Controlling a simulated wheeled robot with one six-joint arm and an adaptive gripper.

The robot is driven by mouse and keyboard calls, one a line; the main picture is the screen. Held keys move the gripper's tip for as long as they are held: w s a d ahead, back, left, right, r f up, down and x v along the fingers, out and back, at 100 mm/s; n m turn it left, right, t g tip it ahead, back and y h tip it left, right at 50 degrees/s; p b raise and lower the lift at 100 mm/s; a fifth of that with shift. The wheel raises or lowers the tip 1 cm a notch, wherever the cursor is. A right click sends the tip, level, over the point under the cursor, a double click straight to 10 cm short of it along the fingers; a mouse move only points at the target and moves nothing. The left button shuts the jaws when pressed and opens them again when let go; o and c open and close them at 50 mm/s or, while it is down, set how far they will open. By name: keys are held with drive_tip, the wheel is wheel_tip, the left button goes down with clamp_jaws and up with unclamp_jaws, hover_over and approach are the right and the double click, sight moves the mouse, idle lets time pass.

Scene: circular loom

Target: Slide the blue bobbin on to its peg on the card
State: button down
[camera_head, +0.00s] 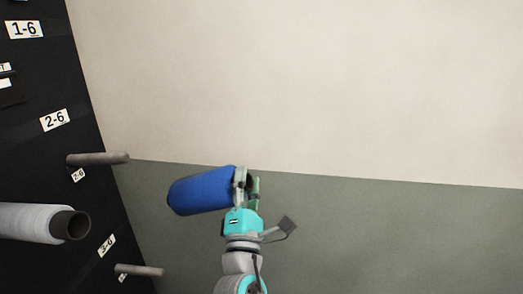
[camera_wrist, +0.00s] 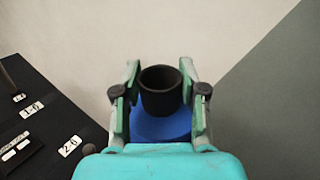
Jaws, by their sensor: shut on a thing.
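The blue bobbin (camera_head: 203,190) lies nearly level in the head view, its far end pointing left toward the card. My gripper (camera_head: 243,187) is shut on its right end. In the wrist view, my gripper (camera_wrist: 160,95) has a finger on each side of the bobbin's dark hollow core (camera_wrist: 160,90), with the blue winding (camera_wrist: 160,126) below it. The dark card (camera_head: 60,140) stands at the left. An empty grey peg (camera_head: 98,158) sticks out of it near the 2-6 labels, left of the bobbin and apart from it. The bobbin's far end opening is hidden.
A white bobbin (camera_head: 40,223) sits on the card below the empty peg. Another bare peg (camera_head: 140,270) shows lower, near the 3-6 label (camera_head: 106,246). The wall (camera_head: 320,90) is plain, and the room right of the card looks clear.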

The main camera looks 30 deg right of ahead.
drive_tip(key=s+d+r+m+h, duration=0.1)
drive_tip(key=s+r+m, duration=0.4)
drive_tip(key=r, duration=0.5)
drive_tip(key=shift+w+a+f, duration=0.2)
drive_tip(key=shift+w+a, duration=0.55)
drive_tip(key=shift+a, duration=0.15)
drive_tip(key=shift+w+a+f, duration=0.15)
drive_tip(key=shift+w+a, duration=0.6)
drive_tip(key=shift+a, duration=0.15)
drive_tip(key=shift+s+a, duration=0.1)
drive_tip(key=shift+s, duration=0.05)
drive_tip(key=shift+w+a+f+h, duration=0.2)
drive_tip(key=shift+w+a+h, duration=0.2)
drive_tip(key=shift+w+a, duration=0.45)
drive_tip(key=shift+w+a+f, duration=0.2)
drive_tip(key=shift+w+a, duration=0.45)
drive_tip(key=shift+a, duration=0.35)
drive_tip(key=shift+w+a+f, duration=0.15)
drive_tip(key=shift+w+a, duration=0.5)
drive_tip(key=shift+a, duration=0.35)
drive_tip(key=shift+w+a, duration=0.1)
drive_tip(key=shift+a, duration=0.05)
drive_tip(key=shift+w+a+f, duration=0.2)
drive_tip(key=shift+w+a, duration=0.5)
drive_tip(key=shift+a, duration=0.25)
drive_tip(key=shift+w+a+f, duration=0.15)
drive_tip(key=shift+w+a, duration=0.5)
drive_tip(key=shift+a, duration=0.35)
